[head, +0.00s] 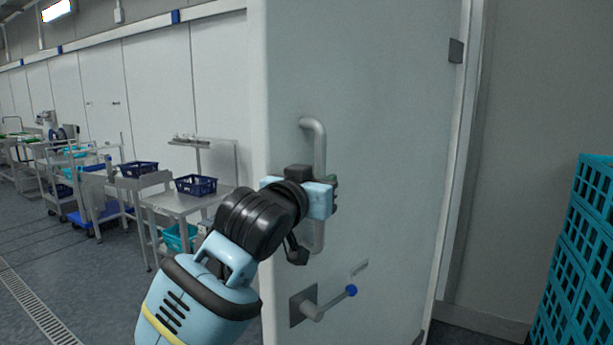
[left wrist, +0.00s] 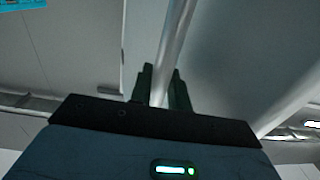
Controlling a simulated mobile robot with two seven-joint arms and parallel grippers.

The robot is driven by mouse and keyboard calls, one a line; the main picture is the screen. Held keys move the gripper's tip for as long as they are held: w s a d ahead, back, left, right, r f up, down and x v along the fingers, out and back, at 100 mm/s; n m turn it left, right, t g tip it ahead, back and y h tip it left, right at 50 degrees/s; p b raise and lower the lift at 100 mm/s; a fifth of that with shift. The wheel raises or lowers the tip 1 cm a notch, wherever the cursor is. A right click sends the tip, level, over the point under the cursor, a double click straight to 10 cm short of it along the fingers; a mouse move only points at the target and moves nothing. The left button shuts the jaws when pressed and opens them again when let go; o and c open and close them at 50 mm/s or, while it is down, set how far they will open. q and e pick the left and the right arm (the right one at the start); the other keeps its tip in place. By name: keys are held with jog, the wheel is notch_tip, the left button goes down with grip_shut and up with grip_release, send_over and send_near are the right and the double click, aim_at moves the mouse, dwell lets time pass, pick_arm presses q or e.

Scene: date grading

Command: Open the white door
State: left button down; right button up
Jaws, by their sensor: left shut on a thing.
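The white door (head: 400,150) stands upright in the middle of the head view, with hinges on its right side. Its free left edge stands clear of any frame, and the room shows past it, so it looks at least partly open. A grey vertical pull handle (head: 314,140) is on its face. My left gripper (head: 326,195) is shut on the handle's bar, around its middle. In the left wrist view the bar (left wrist: 178,35) runs between the two dark fingers of the gripper (left wrist: 161,74). My right gripper is not in view.
A lever with a blue knob (head: 351,291) sits on the door below the handle. Teal crates (head: 585,250) are stacked at the right. Past the door's left edge stand metal tables with blue baskets (head: 196,185). A floor drain (head: 35,308) and bare floor lie at the left.

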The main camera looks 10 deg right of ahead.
pick_arm(q)
jog(key=shift+s+d+r, duration=0.15)
jog(key=shift+s+d, duration=0.15)
jog(key=shift+s, duration=0.1)
jog(key=c, duration=1.4)
grip_release()
jog(key=shift+a, duration=0.1)
jog(key=v, duration=0.7)
jog(key=shift+s+a, duration=0.1)
jog(key=shift+s, duration=0.2)
